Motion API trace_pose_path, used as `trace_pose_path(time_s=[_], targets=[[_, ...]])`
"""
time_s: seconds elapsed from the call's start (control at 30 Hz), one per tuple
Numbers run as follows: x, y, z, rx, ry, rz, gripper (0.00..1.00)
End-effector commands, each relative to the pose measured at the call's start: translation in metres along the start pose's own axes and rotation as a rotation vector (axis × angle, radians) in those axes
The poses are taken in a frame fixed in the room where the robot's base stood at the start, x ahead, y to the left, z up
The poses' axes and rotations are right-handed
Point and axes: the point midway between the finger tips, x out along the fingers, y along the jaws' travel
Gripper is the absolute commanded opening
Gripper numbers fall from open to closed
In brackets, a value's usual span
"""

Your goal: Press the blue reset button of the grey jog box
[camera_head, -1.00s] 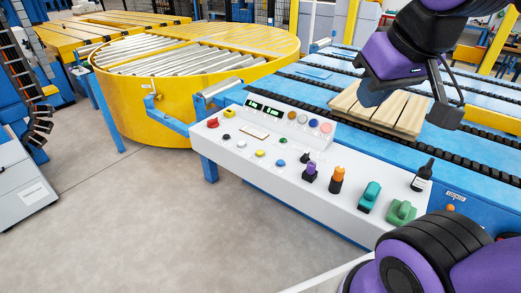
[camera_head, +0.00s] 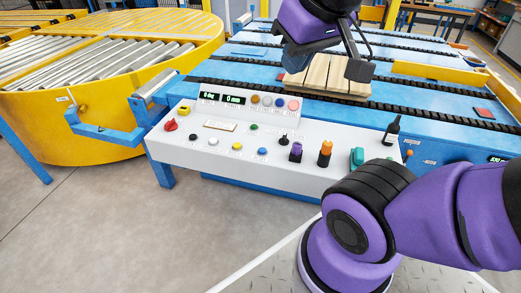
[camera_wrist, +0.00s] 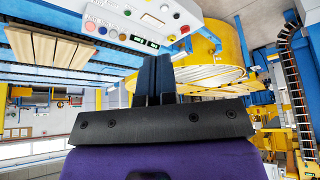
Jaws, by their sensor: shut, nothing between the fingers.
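A pale grey control box (camera_head: 190,147) with several buttons and switches stands at the blue conveyor's edge in the head view. A blue button (camera_head: 262,151) sits on its front deck, right of a yellow one. I cannot tell which is the reset button, as the labels are too small. My gripper (camera_wrist: 152,78) is shut and empty in the wrist view, with the box upside down beyond it. In the head view my gripper (camera_head: 300,62) is behind and above the box, apart from the buttons.
A wooden slatted pallet (camera_head: 325,78) lies on the blue conveyor behind the box. A yellow round roller table (camera_head: 100,125) is at left. The floor in front is clear.

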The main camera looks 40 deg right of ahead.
Motion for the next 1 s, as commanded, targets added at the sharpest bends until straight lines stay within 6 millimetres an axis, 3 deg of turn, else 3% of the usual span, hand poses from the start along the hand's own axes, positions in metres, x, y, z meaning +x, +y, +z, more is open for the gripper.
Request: trace_pose_path(time_s=[0.17,0.37,0.67,1.0], targets=[[0.009,-0.003,-0.006,0.076,-0.034,-0.029,0.0],[0.043,-0.011,-0.03,0.382,-0.156,-0.127,0.0],[0.113,-0.012,-0.074,1.003,-0.371,-0.253,0.0],[0.21,0.02,-0.113,1.759,-0.596,-0.305,0.0]])
